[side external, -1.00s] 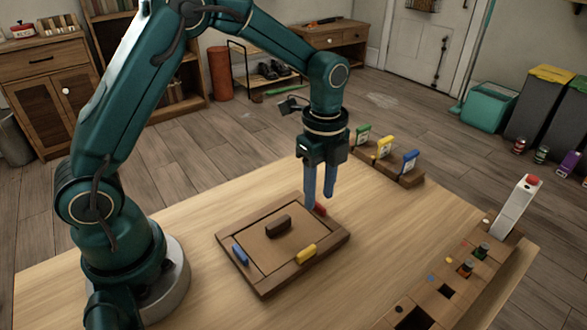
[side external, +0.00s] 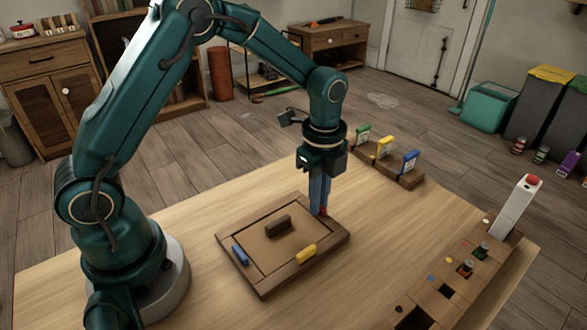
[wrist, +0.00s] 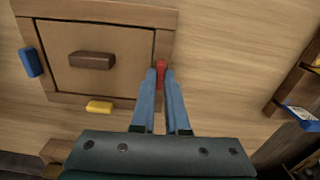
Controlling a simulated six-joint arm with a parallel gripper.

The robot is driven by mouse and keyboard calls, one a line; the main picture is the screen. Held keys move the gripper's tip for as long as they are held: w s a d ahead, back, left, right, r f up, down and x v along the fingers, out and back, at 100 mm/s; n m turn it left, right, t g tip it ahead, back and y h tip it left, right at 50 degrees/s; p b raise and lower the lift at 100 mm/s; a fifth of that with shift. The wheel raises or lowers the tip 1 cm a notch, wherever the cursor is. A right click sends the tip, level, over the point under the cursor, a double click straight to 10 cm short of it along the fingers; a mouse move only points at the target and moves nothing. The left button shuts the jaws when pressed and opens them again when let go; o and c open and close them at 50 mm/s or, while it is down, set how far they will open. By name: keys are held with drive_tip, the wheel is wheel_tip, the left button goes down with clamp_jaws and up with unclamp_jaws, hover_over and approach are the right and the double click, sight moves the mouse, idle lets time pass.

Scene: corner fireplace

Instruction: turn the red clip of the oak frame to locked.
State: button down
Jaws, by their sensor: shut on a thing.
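The oak frame (side external: 263,290) lies flat on the table, with a brown panel (side external: 255,233) and a dark handle block (side external: 278,225) inside it. The red clip (wrist: 161,72) is at the frame's right side in the wrist view, between my fingertips. In the side view only a bit of the red clip (side external: 323,212) shows beside the fingers. My gripper (side external: 318,210) points down and is shut on the red clip. A yellow clip (side external: 306,254) sits on the near side of the frame and a blue clip (side external: 240,254) on the left side.
A rack (side external: 409,181) with green, yellow and blue tags stands at the table's far edge. A wooden block strip (side external: 478,268) with small parts and a white red-topped post (side external: 518,204) is at the right. The table between is clear.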

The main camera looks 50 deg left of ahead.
drive_tip(key=n, duration=0.8)
drive_tip(key=shift+n, duration=0.3)
drive_tip(key=n, duration=0.4)
drive_tip(key=shift+n, duration=0.3)
drive_tip(key=n, duration=0.4)
drive_tip(key=shift+n, duration=0.3)
drive_tip(key=c, duration=0.9)
unclamp_jaws()
